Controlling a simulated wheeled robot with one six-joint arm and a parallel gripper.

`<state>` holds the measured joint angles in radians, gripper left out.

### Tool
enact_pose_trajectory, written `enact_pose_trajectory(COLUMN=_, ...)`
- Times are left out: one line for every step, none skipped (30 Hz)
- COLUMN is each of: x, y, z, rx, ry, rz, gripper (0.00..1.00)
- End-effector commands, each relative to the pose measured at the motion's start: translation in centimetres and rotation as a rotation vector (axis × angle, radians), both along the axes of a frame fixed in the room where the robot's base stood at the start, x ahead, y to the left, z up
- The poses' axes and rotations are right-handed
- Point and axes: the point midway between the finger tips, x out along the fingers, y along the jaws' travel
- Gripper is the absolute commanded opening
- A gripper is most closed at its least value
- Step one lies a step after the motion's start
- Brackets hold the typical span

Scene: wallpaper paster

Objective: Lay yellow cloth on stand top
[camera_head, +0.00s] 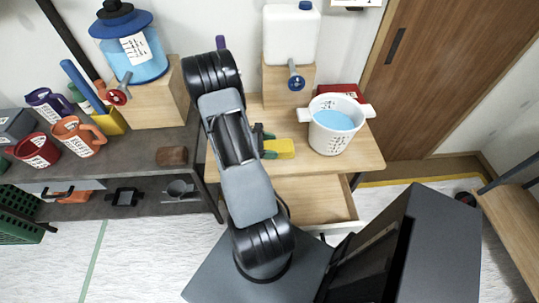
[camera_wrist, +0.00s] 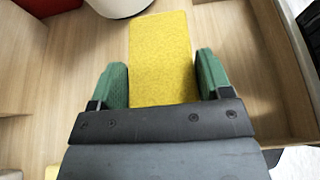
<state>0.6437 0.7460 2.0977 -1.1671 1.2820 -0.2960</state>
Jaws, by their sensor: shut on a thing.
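My gripper (camera_head: 265,142) is over the wooden stand (camera_head: 230,163), left of the white bucket. Its green fingers (camera_wrist: 163,78) are shut on the yellow cloth (camera_wrist: 160,45), one finger at each long side. The cloth extends forward from the fingers over bare wood in the wrist view, and its near end is hidden behind the gripper body. In the head view the cloth (camera_head: 281,149) shows as a small yellow patch right of the fingers. I cannot tell whether it touches the stand top.
A white bucket (camera_head: 330,143) with blue contents stands on the stand's right side. A white jug (camera_head: 291,36) with a tap sits on a wooden block (camera_head: 273,84) behind. A red object (camera_head: 342,91) lies at the back. A dark shelf (camera_head: 150,182) with jugs is left; an open drawer (camera_head: 314,202) is below.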

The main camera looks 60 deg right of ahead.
Motion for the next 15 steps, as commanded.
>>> enact_pose_trajectory(x=0.3, y=-0.3, z=-1.0, rx=0.0, ry=0.0, rz=-0.001, gripper=0.49)
enact_pose_trajectory(x=0.5, y=-0.5, z=-1.2, rx=0.0, ry=0.0, rz=-0.001, gripper=0.49)
enact_pose_trajectory(x=0.6, y=-0.6, z=-1.4, rx=-0.001, ry=0.0, rz=-0.001, gripper=0.49)
enact_pose_trajectory(x=0.7, y=-0.7, z=-1.5, rx=-0.001, ry=0.0, rz=-0.001, gripper=0.49)
enact_pose_trajectory(x=0.8, y=-0.8, z=-1.5, rx=-0.001, ry=0.0, rz=-0.001, gripper=0.49)
enact_pose_trajectory(x=0.9, y=-0.9, z=-1.6, rx=-0.001, ry=0.0, rz=-0.001, gripper=0.49)
enact_pose_trajectory(x=0.9, y=-0.9, z=-1.6, rx=-0.001, ry=0.0, rz=-0.001, gripper=0.49)
enact_pose_trajectory(x=0.9, y=-1.0, z=-1.6, rx=-0.001, ry=0.0, rz=-0.001, gripper=0.49)
enact_pose_trajectory(x=1.0, y=-1.0, z=-1.7, rx=-0.001, ry=0.0, rz=-0.001, gripper=0.49)
enact_pose_trajectory(x=1.1, y=-1.1, z=-1.9, rx=-0.001, ry=0.0, rz=-0.001, gripper=0.49)
enact_pose_trajectory(x=1.1, y=-1.2, z=-2.1, rx=-0.001, ry=0.0, rz=-0.001, gripper=0.49)
enact_pose_trajectory(x=1.3, y=-1.3, z=-2.4, rx=-0.001, ry=0.001, rz=-0.002, gripper=0.49)
enact_pose_trajectory(x=1.4, y=-1.4, z=-2.7, rx=-0.001, ry=0.001, rz=-0.002, gripper=0.49)
enact_pose_trajectory(x=1.6, y=-1.6, z=-3.1, rx=-0.001, ry=0.0, rz=-0.003, gripper=0.49)
enact_pose_trajectory(x=1.5, y=-1.5, z=-3.8, rx=0.0, ry=0.001, rz=-0.002, gripper=0.49)
